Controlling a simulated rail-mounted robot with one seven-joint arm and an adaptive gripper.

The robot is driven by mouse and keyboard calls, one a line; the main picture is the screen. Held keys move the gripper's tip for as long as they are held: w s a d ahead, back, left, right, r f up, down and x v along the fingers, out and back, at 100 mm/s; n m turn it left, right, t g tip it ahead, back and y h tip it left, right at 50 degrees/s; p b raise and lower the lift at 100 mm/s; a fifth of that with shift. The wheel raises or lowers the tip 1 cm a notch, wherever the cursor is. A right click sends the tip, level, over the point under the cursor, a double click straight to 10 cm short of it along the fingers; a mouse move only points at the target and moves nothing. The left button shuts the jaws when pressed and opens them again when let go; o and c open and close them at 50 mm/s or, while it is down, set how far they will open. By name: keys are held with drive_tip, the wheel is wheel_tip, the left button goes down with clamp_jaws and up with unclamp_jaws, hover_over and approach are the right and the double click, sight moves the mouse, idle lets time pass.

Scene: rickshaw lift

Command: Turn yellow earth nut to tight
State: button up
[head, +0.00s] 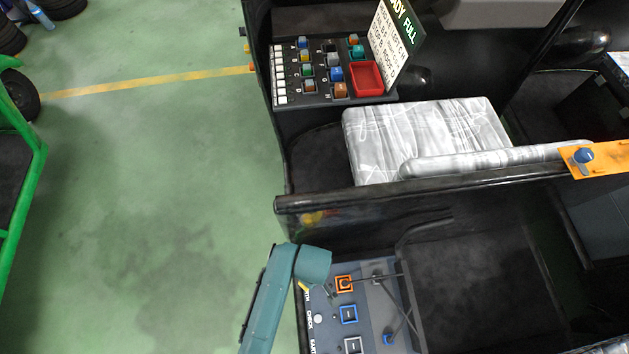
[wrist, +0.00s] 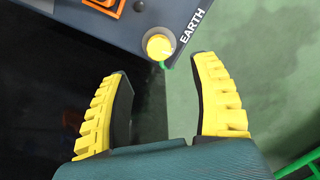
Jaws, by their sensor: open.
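The yellow earth nut (wrist: 158,45) is a round yellow knob with a paler face, in the wrist view at the corner of a dark panel (wrist: 190,14) beside the white word EARTH. A short green piece, likely a wire, shows at its lower edge. My gripper (wrist: 162,68) is open and empty, with yellow-backed fingers spread to either side. The nut lies just beyond the fingertips, about midway between them, and is not gripped. In the head view my teal arm reaches over the panel's left edge, and I cannot make out the nut there.
In the head view the lower panel holds an orange-framed socket (head: 344,284), a blue-framed one (head: 349,314) and dark cables. A dark rail (head: 420,190) and a silver seat (head: 430,130) lie behind. Green floor is open at left. A green frame (wrist: 300,165) shows at the wrist view's lower right.

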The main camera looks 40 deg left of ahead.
wheel_tip(320, 180, down, 8)
drive_tip(key=b, duration=0.2)
drive_tip(key=shift+f+b, duration=0.1)
drive_tip(key=shift+b, duration=0.25)
clamp_jaws()
